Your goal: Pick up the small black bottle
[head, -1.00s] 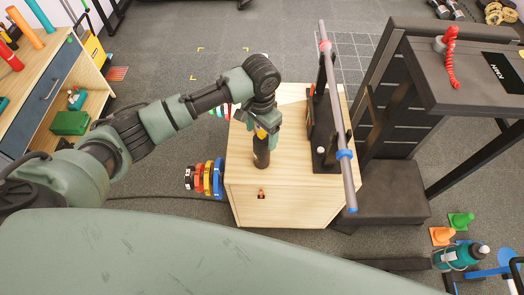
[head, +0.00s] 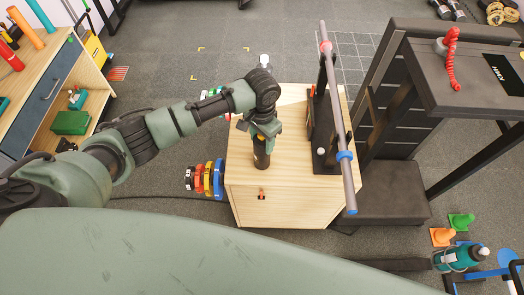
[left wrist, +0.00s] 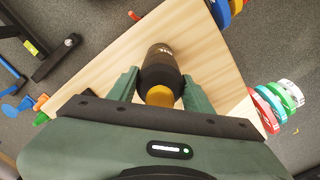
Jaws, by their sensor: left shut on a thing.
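The small black bottle (head: 261,158) stands upright on the light wooden cabinet top (head: 297,155). In the left wrist view the bottle (left wrist: 160,66) lies between the two green fingers, with its yellow-orange cap (left wrist: 160,96) nearest the camera. My left gripper (head: 262,140) reaches down over it from above and is shut on its upper part; the fingers hide some of the bottle in the head view. It looks to be still at the cabinet top; I cannot tell any gap beneath it. My right gripper is not in view.
A black rack (head: 322,130) with a long grey bar (head: 340,120) stands on the cabinet, right of the bottle. Coloured weight plates (head: 208,178) stand on the floor at the cabinet's left. A dark bench frame (head: 470,75) is at right.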

